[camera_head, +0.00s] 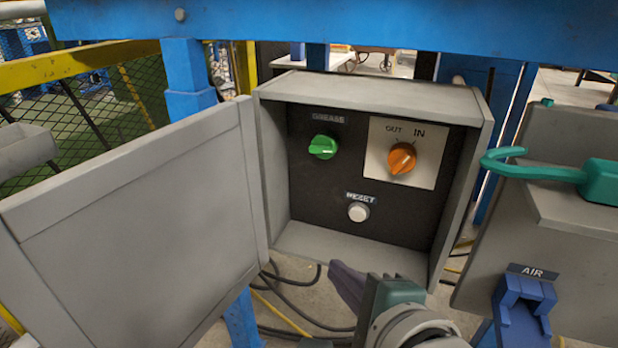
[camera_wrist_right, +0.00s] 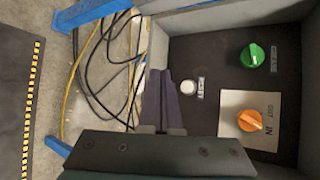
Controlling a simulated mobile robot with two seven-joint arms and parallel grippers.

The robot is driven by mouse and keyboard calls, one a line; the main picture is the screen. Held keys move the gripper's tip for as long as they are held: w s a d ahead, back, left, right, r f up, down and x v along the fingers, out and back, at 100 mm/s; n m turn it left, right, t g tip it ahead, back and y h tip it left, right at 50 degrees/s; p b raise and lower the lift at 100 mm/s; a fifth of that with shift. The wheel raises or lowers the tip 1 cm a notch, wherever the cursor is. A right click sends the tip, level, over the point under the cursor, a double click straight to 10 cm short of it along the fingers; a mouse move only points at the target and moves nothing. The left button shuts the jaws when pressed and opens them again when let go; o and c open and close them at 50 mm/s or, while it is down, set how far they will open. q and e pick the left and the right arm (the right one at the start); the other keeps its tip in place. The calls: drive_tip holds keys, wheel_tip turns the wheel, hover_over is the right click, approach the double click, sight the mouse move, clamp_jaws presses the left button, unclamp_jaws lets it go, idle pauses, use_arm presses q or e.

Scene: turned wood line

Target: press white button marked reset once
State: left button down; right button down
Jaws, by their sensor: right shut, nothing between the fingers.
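The white reset button (camera_head: 358,212) is a round cap low on the dark panel inside an open grey box, under a RESET label (camera_head: 360,198). The button also shows in the right wrist view (camera_wrist_right: 187,87), just beside the fingertips. My right gripper (camera_head: 338,272) is in front of the box's lower edge, below the button in the head view. Its dark purple fingers are together and empty, and they also show in the right wrist view (camera_wrist_right: 160,75). I see a gap between fingertips and button in the head view. My left gripper is out of view.
A green knob (camera_head: 323,146) and an orange OUT/IN selector (camera_head: 402,158) sit above the button. The grey box door (camera_head: 140,215) stands open at left. A teal hook handle (camera_head: 540,172) and blue AIR fitting (camera_head: 523,305) are at right. Cables (camera_wrist_right: 100,75) lie below.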

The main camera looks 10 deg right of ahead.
sight(358, 214)
drive_tip(key=w+d+b, duration=0.1)
drive_tip(key=w, duration=0.1)
drive_tip(key=w+d, duration=0.1)
drive_tip(key=w+d+b, duration=0.1)
drive_tip(key=w, duration=0.1)
drive_tip(key=shift+w+d+b, duration=0.35)
drive_tip(key=shift+d, duration=0.05)
drive_tip(key=shift+w+d, duration=0.4)
drive_tip(key=shift+w, duration=0.1)
idle(0.9)
drive_tip(key=shift+w, duration=0.1)
idle(0.4)
drive_tip(key=shift+w+d, duration=0.2)
drive_tip(key=shift+w, duration=0.05)
